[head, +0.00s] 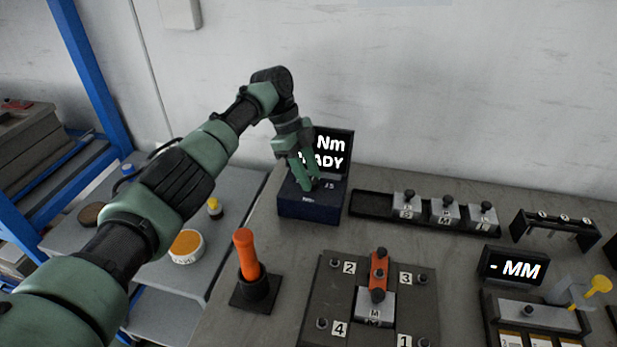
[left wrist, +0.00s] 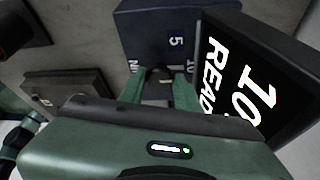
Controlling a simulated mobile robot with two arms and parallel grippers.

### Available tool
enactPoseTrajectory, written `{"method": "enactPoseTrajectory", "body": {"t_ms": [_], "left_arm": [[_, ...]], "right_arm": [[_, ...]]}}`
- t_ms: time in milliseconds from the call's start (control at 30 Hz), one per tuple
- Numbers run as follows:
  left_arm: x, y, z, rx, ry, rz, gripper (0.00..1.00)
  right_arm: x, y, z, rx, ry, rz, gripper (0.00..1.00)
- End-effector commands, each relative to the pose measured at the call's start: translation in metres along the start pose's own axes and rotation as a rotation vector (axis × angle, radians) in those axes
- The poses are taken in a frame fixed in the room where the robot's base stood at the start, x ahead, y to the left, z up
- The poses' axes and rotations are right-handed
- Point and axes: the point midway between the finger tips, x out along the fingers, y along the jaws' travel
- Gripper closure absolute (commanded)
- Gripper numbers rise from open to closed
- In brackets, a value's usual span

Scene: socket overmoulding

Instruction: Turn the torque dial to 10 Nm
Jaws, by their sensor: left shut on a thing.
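The torque unit is a dark blue box (head: 310,208) with a black display (head: 340,143) behind it, near the back wall. In the head view the display shows "Nm" and "ADY", the rest hidden by my arm. In the left wrist view the display (left wrist: 250,80) shows "10" and "READ", partly cut off. The box top (left wrist: 145,25) carries marks 5 and 10. My left gripper (head: 308,184) points down onto the box, shut on the dark dial (left wrist: 160,75), which sits between its fingers and is mostly hidden. My right gripper is not in view.
An orange-handled tool (head: 246,255) stands in a black holder in front. A numbered fixture plate (head: 330,300) lies to its right. A black tray (head: 370,204) with metal blocks is right of the box. A "- MM" display (head: 514,268) stands farther right.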

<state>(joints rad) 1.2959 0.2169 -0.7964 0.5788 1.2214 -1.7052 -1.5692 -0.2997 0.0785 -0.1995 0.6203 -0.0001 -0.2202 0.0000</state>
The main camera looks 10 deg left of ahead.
Motion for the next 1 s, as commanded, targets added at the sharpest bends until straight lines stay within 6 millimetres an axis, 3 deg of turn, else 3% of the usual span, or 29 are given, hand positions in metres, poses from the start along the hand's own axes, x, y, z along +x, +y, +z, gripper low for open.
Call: {"method": "enactPoseTrajectory", "body": {"t_ms": [367, 400, 467, 800, 1000], "left_arm": [[-0.001, -0.001, -0.001, 0.005, 0.000, 0.000, 1.00], [-0.001, -0.001, -0.001, 0.005, 0.000, 0.000, 0.62], [-0.001, -0.001, -0.001, 0.005, 0.000, 0.000, 0.46], [-0.002, -0.001, 0.000, 0.003, 0.000, 0.000, 0.46], [-0.027, -0.001, 0.000, 0.004, -0.001, -0.003, 0.46]], "right_arm": [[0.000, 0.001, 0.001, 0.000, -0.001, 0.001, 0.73], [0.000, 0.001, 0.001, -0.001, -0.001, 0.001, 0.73], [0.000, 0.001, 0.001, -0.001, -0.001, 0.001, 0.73], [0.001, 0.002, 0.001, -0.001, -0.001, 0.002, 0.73], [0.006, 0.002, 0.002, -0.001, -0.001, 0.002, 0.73]]}}
